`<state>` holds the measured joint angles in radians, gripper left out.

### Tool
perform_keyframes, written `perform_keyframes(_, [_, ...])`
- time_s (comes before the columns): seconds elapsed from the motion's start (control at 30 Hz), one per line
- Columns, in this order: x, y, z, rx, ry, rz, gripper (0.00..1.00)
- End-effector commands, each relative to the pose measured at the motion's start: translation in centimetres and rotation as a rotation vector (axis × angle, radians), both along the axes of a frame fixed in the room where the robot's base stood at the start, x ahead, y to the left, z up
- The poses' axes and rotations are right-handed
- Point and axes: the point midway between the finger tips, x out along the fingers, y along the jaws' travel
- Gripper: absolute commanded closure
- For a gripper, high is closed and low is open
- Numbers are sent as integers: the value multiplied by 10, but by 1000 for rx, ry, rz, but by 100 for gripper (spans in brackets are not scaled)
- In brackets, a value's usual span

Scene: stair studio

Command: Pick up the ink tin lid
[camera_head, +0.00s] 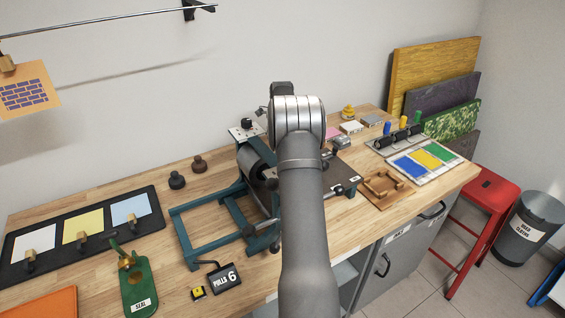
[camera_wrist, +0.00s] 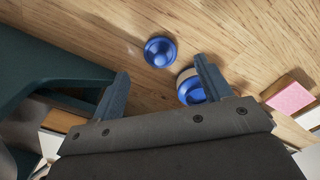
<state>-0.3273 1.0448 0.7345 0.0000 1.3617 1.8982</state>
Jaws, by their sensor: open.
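In the wrist view a round blue lid-like piece (camera_wrist: 160,51) with a raised middle lies on the wooden bench top, just beyond and between my fingertips. A blue round tin (camera_wrist: 188,90) with a pale rim is beside it, partly hidden behind my right finger. My gripper (camera_wrist: 161,66) is open, with its two fingers wide apart and nothing between them. I cannot tell its exact height above the bench. In the head view my arm hides the gripper, and I cannot make out the blue lid or tin.
A dark teal press frame (camera_head: 215,225) stands left of my arm on the wooden bench (camera_head: 205,185). In the wrist view a teal part (camera_wrist: 35,70) is close to my left finger, and a pink block (camera_wrist: 290,97) is at right. A wooden tray (camera_head: 385,187) lies right of my arm.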

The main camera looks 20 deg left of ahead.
Motion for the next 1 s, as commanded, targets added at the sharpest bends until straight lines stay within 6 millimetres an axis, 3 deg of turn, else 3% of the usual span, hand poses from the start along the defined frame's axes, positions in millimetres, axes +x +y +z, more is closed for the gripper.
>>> perform_keyframes(0.3, [-1,-3,-44,-1,1,0,29])
perform_keyframes(0.53, [0,-2,-47,0,0,0,29])
perform_keyframes(0.8, [0,-2,-47,0,0,0,76])
perform_keyframes(1.0, [0,-2,-46,0,0,0,77])
